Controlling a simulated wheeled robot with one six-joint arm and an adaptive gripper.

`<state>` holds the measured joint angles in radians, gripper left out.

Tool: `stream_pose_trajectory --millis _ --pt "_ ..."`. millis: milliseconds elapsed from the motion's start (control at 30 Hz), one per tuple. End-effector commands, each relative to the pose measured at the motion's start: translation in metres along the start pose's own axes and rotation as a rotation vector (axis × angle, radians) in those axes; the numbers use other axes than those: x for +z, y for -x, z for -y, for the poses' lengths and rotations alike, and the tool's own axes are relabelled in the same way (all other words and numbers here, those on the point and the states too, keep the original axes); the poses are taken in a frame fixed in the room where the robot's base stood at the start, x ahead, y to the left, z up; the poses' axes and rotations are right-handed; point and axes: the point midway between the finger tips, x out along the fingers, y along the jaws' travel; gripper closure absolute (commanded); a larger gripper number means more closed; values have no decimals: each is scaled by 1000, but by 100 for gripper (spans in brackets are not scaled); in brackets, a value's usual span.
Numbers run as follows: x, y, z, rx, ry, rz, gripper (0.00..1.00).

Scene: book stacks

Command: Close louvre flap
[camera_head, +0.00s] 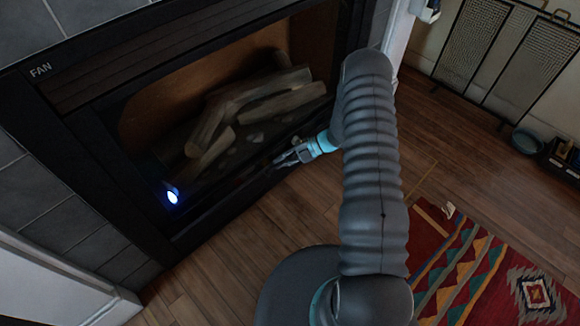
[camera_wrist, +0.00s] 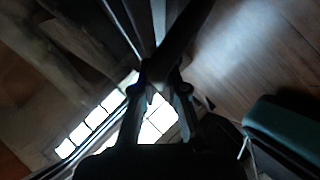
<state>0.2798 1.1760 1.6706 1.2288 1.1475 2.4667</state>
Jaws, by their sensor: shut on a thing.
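The fireplace's dark lower louvre flap (camera_head: 232,200) runs along the bottom front edge, below the glass. I cannot tell how far it is tilted. My gripper (camera_head: 280,160) reaches in from the right to this lower edge, near its right part. In the wrist view my gripper (camera_wrist: 162,88) has its fingers closed around a dark bar-like edge (camera_wrist: 185,35), which seems to be the flap. The contact is dark, and my fingers hide part of it.
The fireplace glass with logs (camera_head: 235,115) is behind the flap. A bright bluish light (camera_head: 172,197) shows at its lower left. Wood floor (camera_head: 285,205) lies in front. A patterned rug (camera_head: 460,265) is at lower right, a fire screen (camera_head: 510,50) at upper right.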

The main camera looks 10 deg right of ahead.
Motion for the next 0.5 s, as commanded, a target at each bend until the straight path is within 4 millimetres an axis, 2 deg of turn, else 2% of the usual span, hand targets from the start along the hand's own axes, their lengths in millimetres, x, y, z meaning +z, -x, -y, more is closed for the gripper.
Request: stream_pose_trajectory --millis 200,500 --pt "1 -6 -10 1 -3 -5 100" --pt "2 -7 -13 3 -6 -4 100"
